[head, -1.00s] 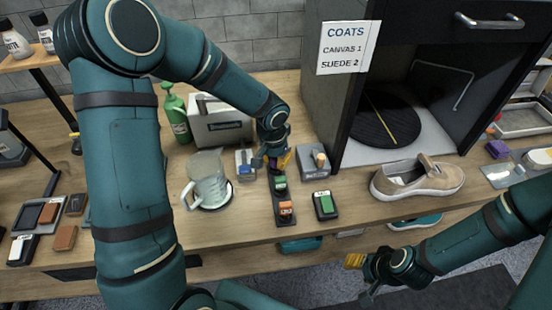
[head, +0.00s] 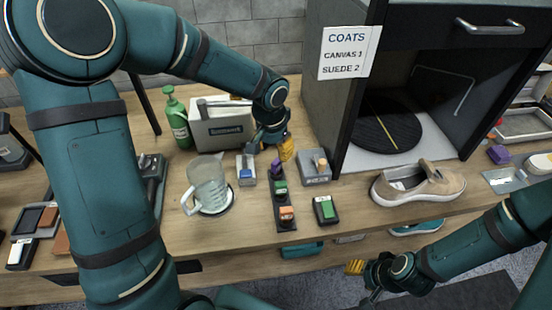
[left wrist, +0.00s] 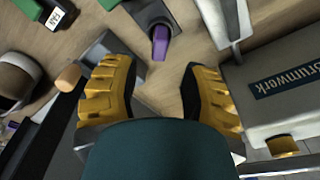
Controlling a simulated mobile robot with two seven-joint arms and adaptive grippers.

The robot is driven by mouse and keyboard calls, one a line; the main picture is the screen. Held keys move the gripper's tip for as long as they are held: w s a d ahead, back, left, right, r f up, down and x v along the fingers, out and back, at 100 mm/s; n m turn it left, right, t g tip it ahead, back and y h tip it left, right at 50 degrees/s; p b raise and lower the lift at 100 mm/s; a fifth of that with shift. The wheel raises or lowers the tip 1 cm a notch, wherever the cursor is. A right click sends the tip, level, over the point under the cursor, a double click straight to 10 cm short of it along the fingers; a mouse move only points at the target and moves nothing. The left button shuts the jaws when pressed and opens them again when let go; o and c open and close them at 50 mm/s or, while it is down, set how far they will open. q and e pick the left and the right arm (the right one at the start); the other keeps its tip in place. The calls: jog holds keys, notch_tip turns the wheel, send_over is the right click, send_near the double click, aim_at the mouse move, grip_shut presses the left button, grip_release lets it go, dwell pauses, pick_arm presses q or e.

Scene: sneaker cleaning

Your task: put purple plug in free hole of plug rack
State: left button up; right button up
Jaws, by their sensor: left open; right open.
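The purple plug (head: 276,166) stands in the far end of the dark plug rack (head: 286,225). Behind my fingers in the left wrist view the plug (left wrist: 160,42) shows free of contact, at the rack's end. A green plug (head: 280,187) and an orange plug (head: 287,213) stand in the rack nearer the front. My left gripper (head: 270,146) is open and empty just above and behind the purple plug; its yellow pads stand wide apart in the left wrist view (left wrist: 160,72). My right gripper (head: 364,282) is open, low in front of the table. How deep the purple plug sits is unclear.
A glass jug (head: 208,184) and a small grey holder with a blue part (head: 247,172) stand left of the rack. A grey block with a wooden knob (head: 317,166) and a green-topped black box (head: 326,209) stand right. A grey box (head: 220,130) stands behind.

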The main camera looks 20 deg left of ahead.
aim_at(274, 164)
pick_arm(q)
jog(key=shift+s+r, duration=0.15)
jog(key=shift+r, duration=0.95)
jog(key=shift+s+r, duration=0.1)
jog(key=shift+r, duration=1)
